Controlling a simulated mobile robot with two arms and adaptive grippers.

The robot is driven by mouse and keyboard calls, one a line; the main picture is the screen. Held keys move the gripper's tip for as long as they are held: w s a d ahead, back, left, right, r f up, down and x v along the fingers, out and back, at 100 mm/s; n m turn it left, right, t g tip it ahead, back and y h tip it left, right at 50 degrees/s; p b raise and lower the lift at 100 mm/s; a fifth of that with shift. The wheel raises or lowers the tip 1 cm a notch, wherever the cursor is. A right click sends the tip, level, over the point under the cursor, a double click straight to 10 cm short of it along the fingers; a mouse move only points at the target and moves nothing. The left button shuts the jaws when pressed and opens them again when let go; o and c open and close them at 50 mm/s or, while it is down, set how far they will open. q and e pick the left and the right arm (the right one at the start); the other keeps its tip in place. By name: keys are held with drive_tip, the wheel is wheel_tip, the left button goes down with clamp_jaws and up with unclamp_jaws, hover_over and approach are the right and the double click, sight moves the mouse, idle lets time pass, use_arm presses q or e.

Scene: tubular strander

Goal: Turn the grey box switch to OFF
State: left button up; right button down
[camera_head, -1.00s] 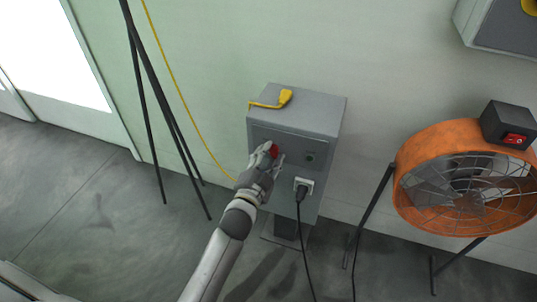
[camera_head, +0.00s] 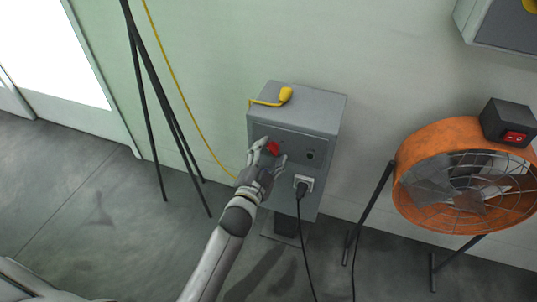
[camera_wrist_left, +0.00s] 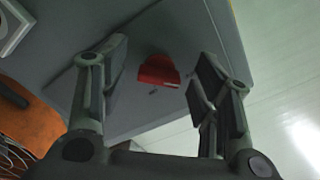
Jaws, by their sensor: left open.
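The grey box (camera_head: 297,110) stands on a post against the wall. Its red rotary switch (camera_head: 272,148) is on the left of the front face. In the left wrist view the red switch (camera_wrist_left: 158,71) sits between the fingers, with a small pale mark at its right edge. My left gripper (camera_head: 270,157) is open around the switch, with one finger to each side and a gap on both sides in the wrist view (camera_wrist_left: 160,62). The label lettering is too small to read. A round indicator (camera_head: 310,155) right of the switch looks dark. My right gripper is out of view.
A grey socket with a black plug (camera_head: 303,186) is below the indicator. A yellow object (camera_head: 285,95) lies on the box top. An orange fan (camera_head: 410,195) stands at right, black tripod legs (camera_head: 165,120) at left.

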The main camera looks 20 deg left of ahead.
use_arm(q)
drive_tip(key=s, duration=1.2)
drive_tip(key=shift+a, duration=0.25)
drive_tip(key=shift+f, duration=0.1)
